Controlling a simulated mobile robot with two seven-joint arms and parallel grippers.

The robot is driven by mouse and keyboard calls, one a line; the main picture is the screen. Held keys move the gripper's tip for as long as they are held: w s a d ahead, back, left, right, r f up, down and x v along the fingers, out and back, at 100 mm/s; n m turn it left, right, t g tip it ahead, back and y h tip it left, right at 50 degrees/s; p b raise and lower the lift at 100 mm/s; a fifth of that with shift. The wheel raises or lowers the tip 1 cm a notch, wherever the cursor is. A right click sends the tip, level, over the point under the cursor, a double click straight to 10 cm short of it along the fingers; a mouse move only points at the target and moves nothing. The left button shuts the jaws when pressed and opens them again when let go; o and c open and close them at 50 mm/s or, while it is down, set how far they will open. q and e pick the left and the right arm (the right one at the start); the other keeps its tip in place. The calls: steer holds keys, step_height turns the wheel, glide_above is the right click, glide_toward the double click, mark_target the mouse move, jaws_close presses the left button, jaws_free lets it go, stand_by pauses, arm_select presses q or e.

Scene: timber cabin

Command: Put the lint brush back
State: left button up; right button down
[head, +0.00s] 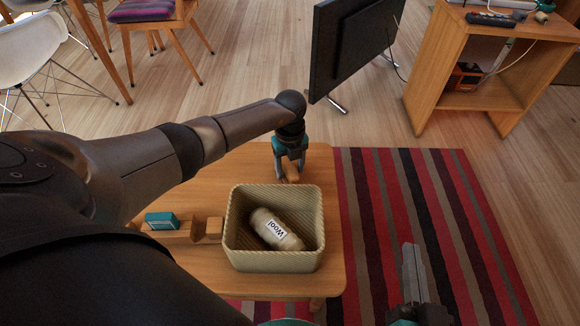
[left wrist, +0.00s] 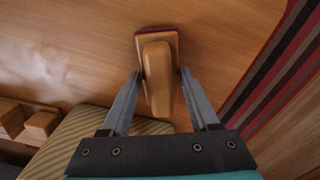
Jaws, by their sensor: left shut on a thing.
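The lint brush (left wrist: 158,80) has a wooden handle and a dark red base edge. In the left wrist view it lies between the two fingers of my left gripper (left wrist: 160,93), which is shut on its handle. In the head view my left gripper (head: 291,166) points down at the far side of the small wooden table, with a bit of the brush (head: 292,174) showing below it. The brush is at or just above the tabletop; I cannot tell which. My right gripper (head: 412,268) is at the lower right over the rug, seen edge-on, with nothing visible in it.
A woven basket (head: 273,262) holding a wool roll (head: 276,229) stands on the table (head: 335,235). Left of it is a wooden holder (head: 208,229) with a teal box (head: 161,221). A striped rug (head: 440,200) lies to the right. The tabletop's far left is hidden by my arm.

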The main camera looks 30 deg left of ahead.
arm_select(q)
steer(key=o, duration=1.5)
steer(key=shift+f, duration=0.1)
steer(key=shift+c, duration=0.2)
